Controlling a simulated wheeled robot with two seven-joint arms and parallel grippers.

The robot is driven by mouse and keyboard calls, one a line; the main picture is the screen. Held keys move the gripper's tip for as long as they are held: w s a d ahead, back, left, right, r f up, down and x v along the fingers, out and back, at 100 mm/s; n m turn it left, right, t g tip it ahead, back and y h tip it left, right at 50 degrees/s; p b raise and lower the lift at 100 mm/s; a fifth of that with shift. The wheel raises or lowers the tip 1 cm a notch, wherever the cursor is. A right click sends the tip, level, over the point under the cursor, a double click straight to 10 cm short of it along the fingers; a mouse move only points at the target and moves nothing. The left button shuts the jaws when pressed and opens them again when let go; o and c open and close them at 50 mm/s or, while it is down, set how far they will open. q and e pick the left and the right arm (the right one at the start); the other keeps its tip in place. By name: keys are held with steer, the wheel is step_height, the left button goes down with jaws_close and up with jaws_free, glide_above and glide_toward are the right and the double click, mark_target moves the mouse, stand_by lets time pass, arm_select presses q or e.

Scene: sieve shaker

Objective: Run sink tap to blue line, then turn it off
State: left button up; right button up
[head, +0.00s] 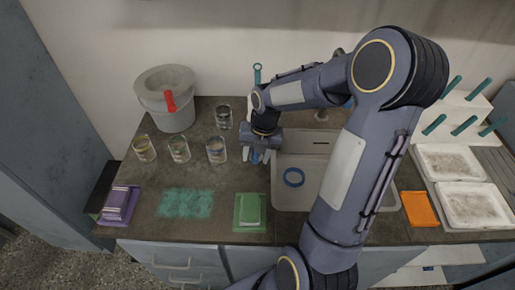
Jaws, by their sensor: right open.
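The sink (300,199) is a light basin set into the dark counter, right of centre. A small metal fitting (321,115) stands behind the basin, possibly the tap's base. My right arm crosses over the sink and hides much of it and most of the tap area. I cannot make out a blue line or any running water. My right gripper (261,156) is open, pointing down at the sink's left edge, with a bit of blue showing near its fingers. My left gripper is out of view.
White trays (476,205) and an orange cloth (419,209) are right.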

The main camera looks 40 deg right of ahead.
jaws_close()
stand_by(0.3)
stand_by(0.6)
